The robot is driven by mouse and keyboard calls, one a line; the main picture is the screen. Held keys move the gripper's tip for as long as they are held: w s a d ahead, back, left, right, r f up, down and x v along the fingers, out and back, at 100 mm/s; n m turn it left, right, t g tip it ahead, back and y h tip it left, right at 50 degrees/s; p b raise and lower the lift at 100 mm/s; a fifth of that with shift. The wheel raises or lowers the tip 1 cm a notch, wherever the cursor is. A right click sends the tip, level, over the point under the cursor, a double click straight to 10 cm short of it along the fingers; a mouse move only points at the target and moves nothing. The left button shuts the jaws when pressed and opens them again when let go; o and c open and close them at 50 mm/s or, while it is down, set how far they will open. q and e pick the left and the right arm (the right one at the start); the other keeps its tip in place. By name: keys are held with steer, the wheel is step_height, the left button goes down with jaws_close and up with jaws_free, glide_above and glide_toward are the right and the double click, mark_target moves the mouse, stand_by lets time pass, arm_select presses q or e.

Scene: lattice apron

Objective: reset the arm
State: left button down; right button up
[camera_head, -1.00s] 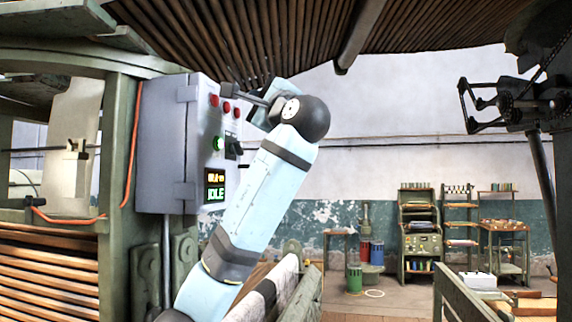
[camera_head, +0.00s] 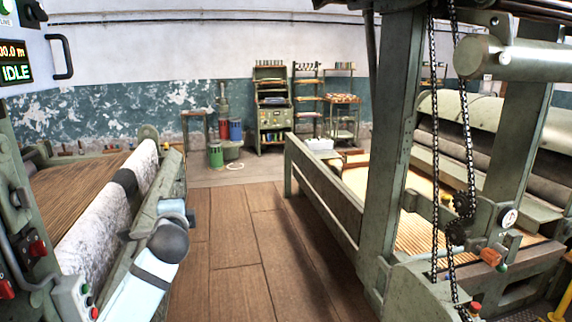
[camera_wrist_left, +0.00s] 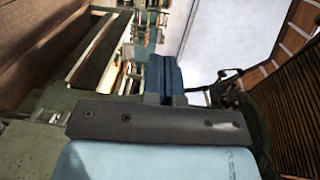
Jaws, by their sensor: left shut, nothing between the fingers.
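My left arm (camera_head: 135,295) shows at the lower left of the head view, light blue with a dark round joint. It lies beside the long roller on the left machine. Its gripper cannot be made out in that view. In the left wrist view my left gripper (camera_wrist_left: 165,65) stands beyond a dark bar with screws, its fingers together and nothing between them. My light blue wrist link fills the bottom of that view. My right arm and gripper are not in view.
A control box (camera_head: 15,62) reading IDLE is cut off at the upper left. The left machine's roller (camera_head: 95,225) and the right loom's post (camera_head: 395,160) flank a clear wooden floor aisle (camera_head: 235,235). Shelves (camera_head: 272,105) and coloured drums stand at the back wall. Chains hang at right.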

arm_select(q)
steer(key=s+d+f+n+g+h, duration=0.1)
steer(key=s+d+f+h, duration=0.1)
steer(key=s+f, duration=0.5)
steer(key=s+d+f+n+g+h+p, duration=0.1)
steer(key=s+f+n+h, duration=0.15)
steer(key=f, duration=0.85)
steer(key=s+d+f+n+g+h, duration=0.1)
steer(key=s+d+f, duration=0.1)
steer(key=s+f, duration=0.5)
steer(key=s+f+n+g+h, duration=0.1)
steer(key=s+f+n, duration=0.3)
steer(key=s+f, duration=0.3)
steer(key=s+d+f+n+g+h, duration=0.1)
steer(key=s+f+n, duration=0.2)
steer(key=s, duration=1.4)
step_height(320, 180, down, 4)
steer(key=shift+d+f+n+g+p, duration=0.15)
steer(key=shift+f+n+g+p, duration=0.05)
steer(key=shift+n+g+p, duration=0.2)
steer(key=shift+h, duration=0.25)
